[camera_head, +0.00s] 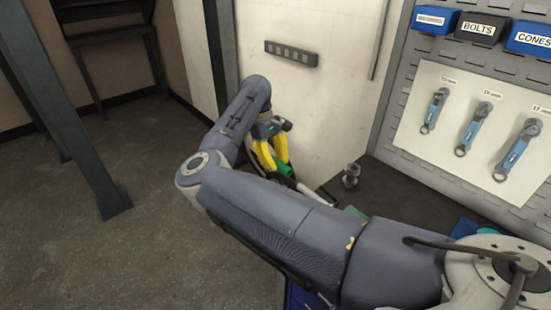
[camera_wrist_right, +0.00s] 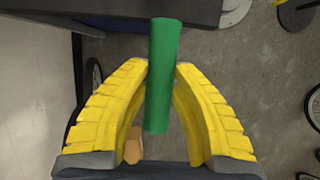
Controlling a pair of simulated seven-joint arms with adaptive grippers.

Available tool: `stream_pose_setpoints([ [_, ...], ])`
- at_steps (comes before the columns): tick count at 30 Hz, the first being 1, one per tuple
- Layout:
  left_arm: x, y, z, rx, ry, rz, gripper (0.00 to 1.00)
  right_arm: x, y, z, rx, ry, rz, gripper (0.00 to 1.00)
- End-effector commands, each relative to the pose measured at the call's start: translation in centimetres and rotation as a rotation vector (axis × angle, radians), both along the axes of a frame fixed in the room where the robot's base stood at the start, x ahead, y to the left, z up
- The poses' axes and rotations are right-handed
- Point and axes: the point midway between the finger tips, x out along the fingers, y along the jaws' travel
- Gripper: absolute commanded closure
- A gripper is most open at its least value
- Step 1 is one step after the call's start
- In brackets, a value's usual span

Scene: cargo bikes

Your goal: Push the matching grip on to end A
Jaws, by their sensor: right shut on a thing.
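My right gripper (camera_head: 268,155) has yellow fingers and hangs low beside the pale wall, left of the bench, in the head view. It is shut on a green grip (camera_wrist_right: 160,85), a plain tube, which also shows in the head view (camera_head: 284,169). In the right wrist view the grip stands between the fingertips (camera_wrist_right: 162,72), its far end reaching past them. A pale bar (camera_head: 318,194), perhaps a handlebar, shows just right of the gripper in the head view, partly hidden by my arm. I cannot make out end A. My left gripper is not in view.
A dark bench top (camera_head: 392,200) carries a small metal part (camera_head: 350,175). Above it a pegboard holds spanners (camera_head: 470,128) and labelled bins (camera_head: 478,28). Wheel parts (camera_wrist_right: 92,88) show beside the fingers in the wrist view. Open floor (camera_head: 120,240) lies left.

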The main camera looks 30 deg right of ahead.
Motion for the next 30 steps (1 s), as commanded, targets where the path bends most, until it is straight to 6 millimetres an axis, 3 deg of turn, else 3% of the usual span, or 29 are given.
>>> stream_pose_setpoints([
  [12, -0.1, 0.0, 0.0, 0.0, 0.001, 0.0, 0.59, -0.3, -0.1, -2.3, 0.0, 0.001, 0.0, 1.0],
  [30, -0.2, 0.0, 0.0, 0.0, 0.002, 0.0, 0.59, -1.7, -0.3, -2.2, 0.001, 0.001, 0.0, 1.0],
])
